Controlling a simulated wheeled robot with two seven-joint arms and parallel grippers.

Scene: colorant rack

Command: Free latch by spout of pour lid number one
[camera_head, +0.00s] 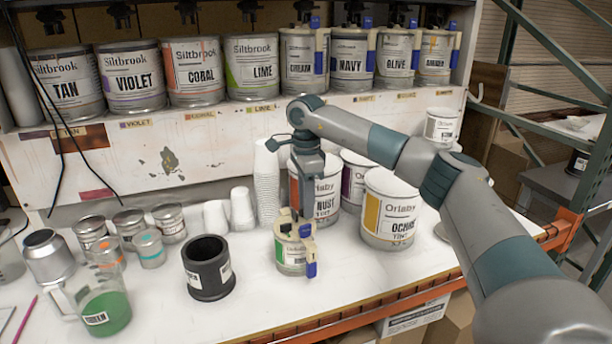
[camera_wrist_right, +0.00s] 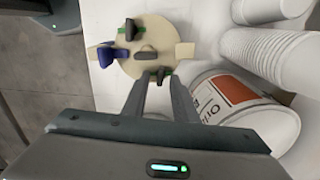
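A small can with a green label and a cream pour lid (camera_head: 281,228) stands upright on the white bench. A blue piece (camera_head: 311,269) sits at its front right side. In the wrist view the round lid (camera_wrist_right: 152,33) shows from above, with the blue piece (camera_wrist_right: 107,55) at its left edge. One dark latch (camera_wrist_right: 130,29) is on the far rim and another (camera_wrist_right: 160,74) on the near rim, by the fingertips. My right gripper (camera_wrist_right: 158,84) points down at the lid, its two fingers apart around the near latch; contact cannot be told. My left gripper is not in view.
Large tint cans, one labelled ochre (camera_head: 389,212), stand close to the right and behind. Paper cup stacks (camera_head: 267,185), a black pot (camera_head: 207,268), small tins and a green-filled jug (camera_head: 104,306) stand left. The bench front is clear.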

